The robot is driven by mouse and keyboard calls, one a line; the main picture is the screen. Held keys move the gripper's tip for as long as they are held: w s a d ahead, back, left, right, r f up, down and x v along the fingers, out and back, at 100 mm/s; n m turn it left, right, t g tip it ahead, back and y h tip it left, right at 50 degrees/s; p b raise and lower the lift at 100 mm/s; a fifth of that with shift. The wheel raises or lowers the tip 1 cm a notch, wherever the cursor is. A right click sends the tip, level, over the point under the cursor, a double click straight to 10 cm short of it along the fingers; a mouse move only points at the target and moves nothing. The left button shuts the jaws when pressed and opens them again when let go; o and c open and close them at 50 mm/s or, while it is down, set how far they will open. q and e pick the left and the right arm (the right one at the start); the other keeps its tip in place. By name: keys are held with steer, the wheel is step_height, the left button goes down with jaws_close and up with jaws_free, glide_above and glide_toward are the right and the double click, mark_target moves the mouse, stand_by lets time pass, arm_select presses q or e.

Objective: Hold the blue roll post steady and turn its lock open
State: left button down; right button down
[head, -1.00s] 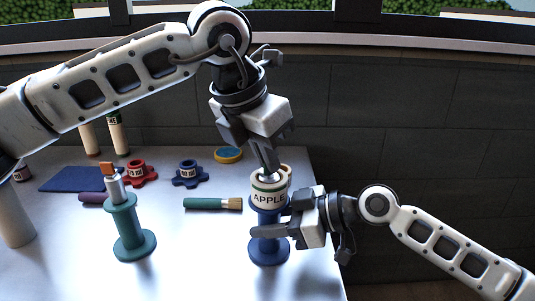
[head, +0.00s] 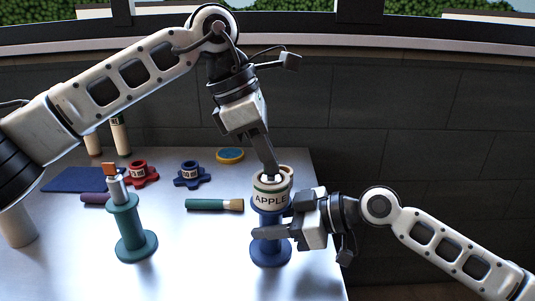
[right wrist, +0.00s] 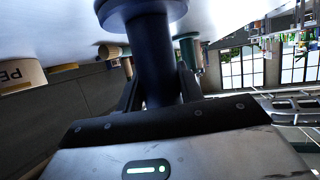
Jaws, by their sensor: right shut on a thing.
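The blue roll post (head: 268,252) stands upright near the table's right edge, with a cream roll marked APPLE (head: 271,198) around its upper part. My right gripper (head: 272,227) is shut on the post's shaft below the roll. In the right wrist view the blue shaft (right wrist: 152,55) sits between its fingers. My left gripper (head: 271,172) points down from above, its fingertips at the top of the post inside the roll's mouth. The fingers hide the lock, and I cannot tell how far they are closed.
A teal post (head: 128,222) with an orange-tipped top (head: 110,169) stands to the left. A green-handled brush (head: 213,204), a blue knob (head: 189,174), a red knob (head: 140,173) and a yellow-rimmed blue disc (head: 230,155) lie behind. The front middle of the table is clear.

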arm_select(q)
steer(key=shift+m, duration=0.3)
arm_select(e)
steer(key=shift+d, duration=0.1)
arm_select(q)
steer(key=c, duration=1.6)
jaws_free()
steer(key=shift+r, duration=0.1)
steer(key=v, duration=1.2)
steer(key=shift+w, duration=0.15)
arm_select(e)
steer(key=c, duration=0.8)
jaws_free()
steer(key=shift+c, duration=0.2)
